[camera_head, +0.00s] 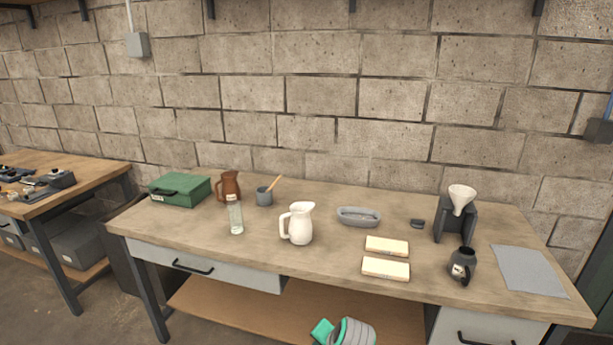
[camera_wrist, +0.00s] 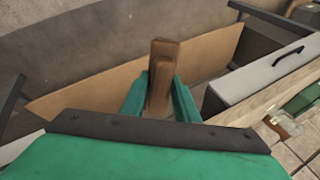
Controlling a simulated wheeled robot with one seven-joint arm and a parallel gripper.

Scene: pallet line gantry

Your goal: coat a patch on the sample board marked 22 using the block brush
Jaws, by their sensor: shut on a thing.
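My gripper (camera_wrist: 160,97) shows in the wrist view with its green fingers shut on a brown wooden piece, seemingly the handle of the block brush (camera_wrist: 161,66). Its bristles are not visible. In the head view, part of my green and grey arm shows at the bottom edge, in front of and below the tabletop. Two cream sample boards lie flat on the table right of centre: a back one (camera_head: 387,246) and a front one (camera_head: 385,269). Each has a small mark on its front edge, too small to read. A grey oval tray (camera_head: 358,217) sits behind them.
The workbench (camera_head: 330,258) also holds a white jug (camera_head: 300,225), glass bottle (camera_head: 235,215), grey cup with wooden stick (camera_head: 265,197), brown jug (camera_head: 229,186), green case (camera_head: 178,190), dark stand with white funnel (camera_head: 461,198), dark mug (camera_head: 462,265) and grey sheet (camera_head: 530,271).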

